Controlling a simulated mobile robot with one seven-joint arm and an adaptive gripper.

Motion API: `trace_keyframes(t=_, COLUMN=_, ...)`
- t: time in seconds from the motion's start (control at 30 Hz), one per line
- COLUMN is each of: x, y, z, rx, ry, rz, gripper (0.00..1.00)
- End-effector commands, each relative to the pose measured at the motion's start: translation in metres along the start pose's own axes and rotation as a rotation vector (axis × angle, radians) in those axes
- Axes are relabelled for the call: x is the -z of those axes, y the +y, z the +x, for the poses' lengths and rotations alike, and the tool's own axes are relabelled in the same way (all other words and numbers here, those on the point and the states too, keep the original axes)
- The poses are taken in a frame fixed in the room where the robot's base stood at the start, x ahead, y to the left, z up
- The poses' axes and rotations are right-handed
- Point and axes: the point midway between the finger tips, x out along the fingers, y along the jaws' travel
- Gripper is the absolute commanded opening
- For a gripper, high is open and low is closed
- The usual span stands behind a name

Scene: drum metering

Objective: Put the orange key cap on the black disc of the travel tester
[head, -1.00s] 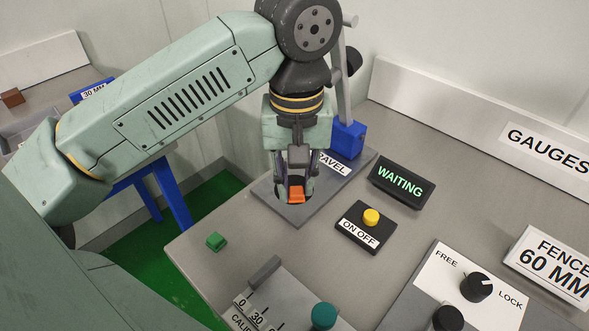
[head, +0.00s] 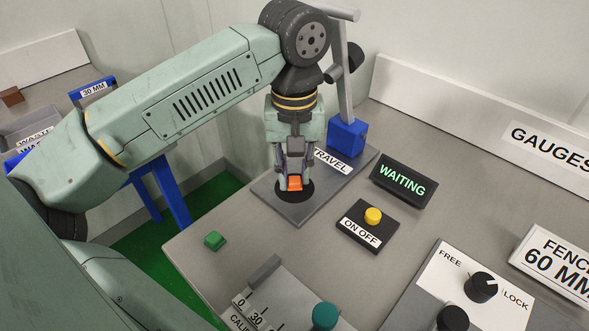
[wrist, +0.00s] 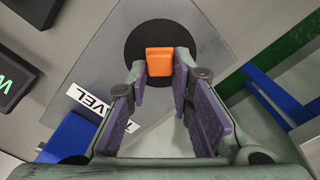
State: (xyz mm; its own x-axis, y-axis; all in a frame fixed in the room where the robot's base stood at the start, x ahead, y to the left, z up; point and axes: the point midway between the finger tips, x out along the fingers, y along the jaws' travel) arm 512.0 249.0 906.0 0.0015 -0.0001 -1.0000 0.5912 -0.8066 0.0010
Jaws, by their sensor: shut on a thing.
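The orange key cap (head: 294,184) is held between the fingertips of my gripper (head: 294,178). It also shows in the wrist view (wrist: 159,61), between the two purple-padded fingers (wrist: 160,68). The black disc (head: 306,190) lies on the grey plate of the travel tester (head: 300,212). In the wrist view the disc (wrist: 140,40) spreads around the cap on several sides, so the cap is over it. I cannot tell whether the cap touches the disc. My gripper points down and is shut on the cap.
The tester's blue block and post (head: 347,138) stand just behind my gripper. A WAITING display (head: 402,182) and a yellow ON OFF button (head: 373,215) are to the right. A green key cap (head: 214,240) lies near the table's left edge.

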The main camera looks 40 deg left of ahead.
Motion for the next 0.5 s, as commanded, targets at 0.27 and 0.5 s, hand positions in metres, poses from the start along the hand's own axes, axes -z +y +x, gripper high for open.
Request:
trace_keyframes(t=0.27, x=-0.0001, y=0.0001, z=0.0037, rx=0.0, ry=0.0, rz=0.0, gripper=0.31)
trace_keyframes(t=0.5, x=-0.0001, y=0.0002, z=0.0036, rx=0.0, ry=0.0, rz=0.0, gripper=0.41)
